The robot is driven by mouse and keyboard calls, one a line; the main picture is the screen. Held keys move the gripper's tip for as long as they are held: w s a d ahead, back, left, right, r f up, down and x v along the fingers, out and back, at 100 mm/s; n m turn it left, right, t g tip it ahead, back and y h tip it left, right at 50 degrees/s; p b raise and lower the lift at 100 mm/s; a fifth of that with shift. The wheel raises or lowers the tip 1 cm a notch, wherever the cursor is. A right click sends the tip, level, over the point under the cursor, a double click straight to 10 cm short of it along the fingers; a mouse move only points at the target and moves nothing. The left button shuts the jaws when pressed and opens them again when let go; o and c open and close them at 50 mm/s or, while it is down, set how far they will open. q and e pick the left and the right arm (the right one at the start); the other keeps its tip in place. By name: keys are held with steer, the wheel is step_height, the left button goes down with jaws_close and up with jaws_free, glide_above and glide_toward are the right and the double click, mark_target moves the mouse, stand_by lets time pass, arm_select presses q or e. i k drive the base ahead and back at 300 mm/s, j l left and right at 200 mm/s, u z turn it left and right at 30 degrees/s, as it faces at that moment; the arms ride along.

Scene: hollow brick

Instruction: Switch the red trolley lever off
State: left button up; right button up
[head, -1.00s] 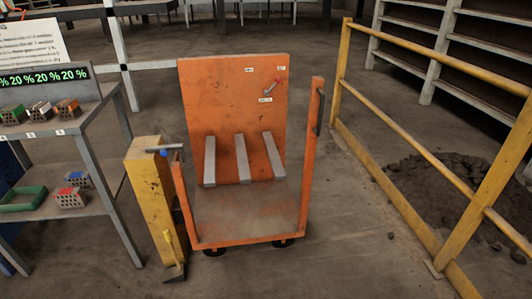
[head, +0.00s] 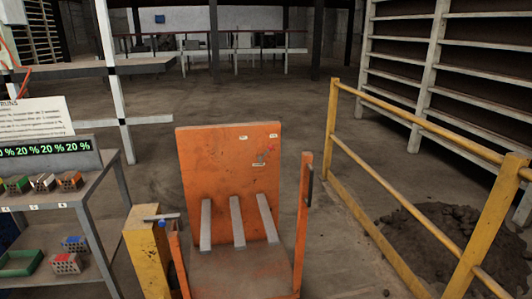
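The orange trolley (head: 222,160) stands upright in the lower middle of the head view, with three pale slats leaning against its back panel. The red lever (head: 262,156) is small and sits on the upper right of that panel, with small white labels above and below it. Its exact setting is too small to tell now. Neither of my grippers is in the head view.
A yellow post (head: 147,250) with a blue-handled part on top stands just left of the trolley. A grey shelf (head: 75,200) with perforated bricks is at the left. A yellow railing (head: 385,165) and a dark rubble heap (head: 435,240) are at the right. Open floor lies behind the trolley.

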mark_target(270, 147)
steer(key=u, duration=0.25)
steer(key=i+l+u, duration=0.6)
steer(key=l+u, duration=0.2)
steer(key=i+l+u, duration=0.2)
steer(key=l+u, duration=0.2)
steer(key=i+l, duration=0.15)
steer(key=l, duration=0.3)
steer(key=i+l, duration=0.1)
steer(key=l, duration=0.35)
steer(key=i+l+u, duration=0.1)
steer(key=l, duration=0.35)
steer(key=i+l, duration=0.15)
steer(key=l, duration=0.3)
steer(key=i+l, duration=0.15)
steer(key=l, duration=0.3)
